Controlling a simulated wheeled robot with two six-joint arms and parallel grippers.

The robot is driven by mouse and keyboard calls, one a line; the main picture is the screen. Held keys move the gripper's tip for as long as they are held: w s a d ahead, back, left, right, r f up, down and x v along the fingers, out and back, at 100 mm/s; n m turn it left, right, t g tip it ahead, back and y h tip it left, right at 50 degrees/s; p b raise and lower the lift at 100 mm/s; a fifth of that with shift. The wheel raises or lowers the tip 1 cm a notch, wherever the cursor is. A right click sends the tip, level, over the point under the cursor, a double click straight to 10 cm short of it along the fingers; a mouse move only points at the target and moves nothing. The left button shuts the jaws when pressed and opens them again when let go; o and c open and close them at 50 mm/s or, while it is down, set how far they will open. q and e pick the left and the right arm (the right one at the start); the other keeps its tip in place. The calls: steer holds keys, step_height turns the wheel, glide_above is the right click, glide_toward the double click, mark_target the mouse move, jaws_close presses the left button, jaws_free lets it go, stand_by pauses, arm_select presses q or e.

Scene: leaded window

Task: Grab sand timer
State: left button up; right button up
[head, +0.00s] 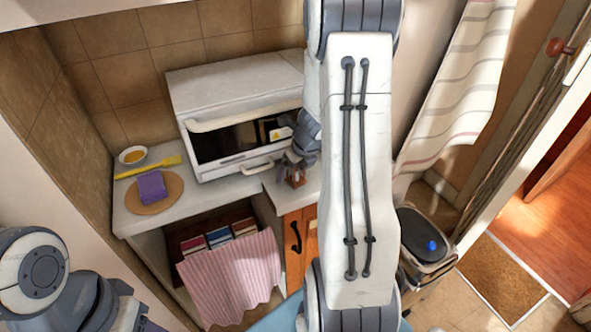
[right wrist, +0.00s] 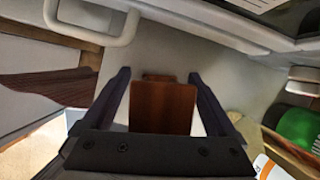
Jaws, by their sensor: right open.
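The sand timer (head: 296,181) shows as a small brown wooden piece on the counter, in front of the white oven. In the right wrist view its brown wooden end (right wrist: 163,108) lies between the two dark fingers; its glass cannot be made out. My right gripper (head: 292,168) is open, at the timer, with a finger on either side of it in the right wrist view (right wrist: 163,84). I cannot tell whether the fingers touch it. My right arm covers the middle of the head view. My left arm shows at the lower left, its gripper out of view.
The white oven (head: 235,75) stands close behind the timer. A round board (head: 165,203) with a purple block (head: 151,187), a yellow utensil (head: 150,166) and a bowl (head: 133,155) are at the left. A green item (right wrist: 297,127) shows at right in the wrist view.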

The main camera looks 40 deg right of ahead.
steer(key=c, duration=1.4)
steer(key=shift+c, duration=0.3)
